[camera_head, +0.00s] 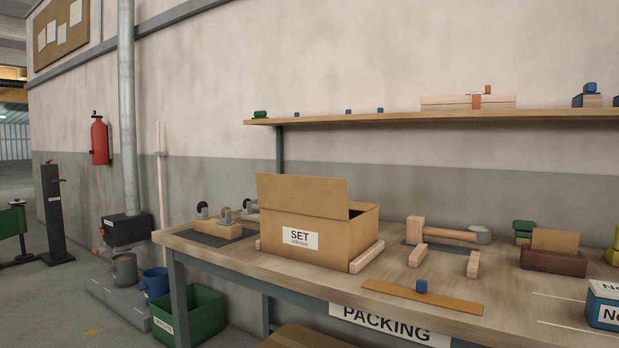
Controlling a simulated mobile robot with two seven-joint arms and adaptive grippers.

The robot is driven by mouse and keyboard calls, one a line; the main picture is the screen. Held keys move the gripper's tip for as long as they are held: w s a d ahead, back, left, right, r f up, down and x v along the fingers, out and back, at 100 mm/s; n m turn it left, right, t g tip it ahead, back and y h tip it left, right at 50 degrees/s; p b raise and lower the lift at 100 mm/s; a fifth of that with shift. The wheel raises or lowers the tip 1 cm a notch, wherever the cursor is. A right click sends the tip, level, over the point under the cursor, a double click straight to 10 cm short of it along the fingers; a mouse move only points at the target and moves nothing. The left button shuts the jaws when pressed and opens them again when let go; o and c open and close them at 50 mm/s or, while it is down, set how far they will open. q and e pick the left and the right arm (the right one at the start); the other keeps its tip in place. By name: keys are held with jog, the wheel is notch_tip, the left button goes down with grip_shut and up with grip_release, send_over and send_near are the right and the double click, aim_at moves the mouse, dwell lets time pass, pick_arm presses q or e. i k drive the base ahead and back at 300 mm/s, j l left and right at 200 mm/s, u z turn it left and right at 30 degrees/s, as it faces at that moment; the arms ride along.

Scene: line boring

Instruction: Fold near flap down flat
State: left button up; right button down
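A brown cardboard box (338,239) with a white label reading "SET" stands on the wooden workbench, between two wooden strips. Its near flap (302,196) stands up along the front top edge, tilted slightly, and hides most of the box top. A dark gap shows at the right behind the flap, so part of the box top looks open there; the inside cannot be made out. Neither of my grippers is in the head view.
The workbench (463,299) has free room in front of the box's right side. A flat wooden strip with a blue cube (421,286) lies there. A shelf (398,118) runs above.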

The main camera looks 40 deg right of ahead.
aim_at(326, 197)
jog(key=z, duration=1.35)
